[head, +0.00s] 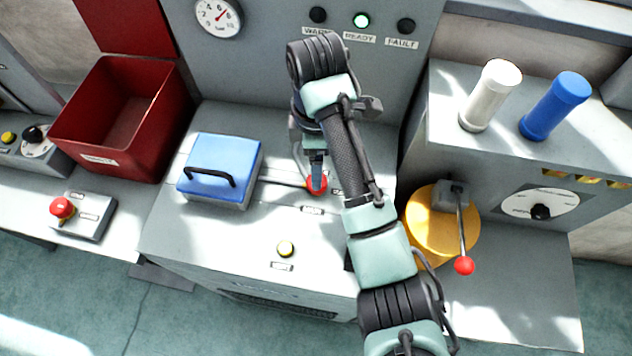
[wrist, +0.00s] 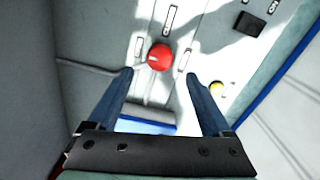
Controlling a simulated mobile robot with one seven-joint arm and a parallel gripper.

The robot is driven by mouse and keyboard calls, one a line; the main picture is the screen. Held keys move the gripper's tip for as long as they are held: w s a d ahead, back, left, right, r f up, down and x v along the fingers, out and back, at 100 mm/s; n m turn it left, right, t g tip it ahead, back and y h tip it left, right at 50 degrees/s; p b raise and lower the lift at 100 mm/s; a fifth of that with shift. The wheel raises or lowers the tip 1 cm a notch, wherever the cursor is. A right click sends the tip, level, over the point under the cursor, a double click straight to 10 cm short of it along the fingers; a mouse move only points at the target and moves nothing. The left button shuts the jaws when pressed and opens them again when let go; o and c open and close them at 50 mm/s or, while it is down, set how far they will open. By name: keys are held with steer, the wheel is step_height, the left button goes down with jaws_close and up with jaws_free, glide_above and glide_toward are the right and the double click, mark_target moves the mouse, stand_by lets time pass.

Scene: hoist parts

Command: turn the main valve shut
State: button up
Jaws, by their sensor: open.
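A red round knob (head: 316,185) sits on the top of the grey middle console, at the end of a thin grey pipe. It also shows in the wrist view (wrist: 160,57), just beyond and between my fingertips. No readable label tells me whether it is the main valve. My gripper (head: 317,172) points down over this knob, fingers open, with one finger on each side in the wrist view (wrist: 159,75). I cannot tell any contact. A lever with a red ball end (head: 464,265) stands on a yellow disc (head: 430,235) to the right.
A blue box with a black handle (head: 222,165) lies left of my gripper. A yellow button (head: 285,248) is in front. White (head: 490,95) and blue (head: 555,105) cylinders stand right.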

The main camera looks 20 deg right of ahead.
step_height(320, 180, down, 7)
steer(key=shift+b, duration=0.6)
jaws_close()
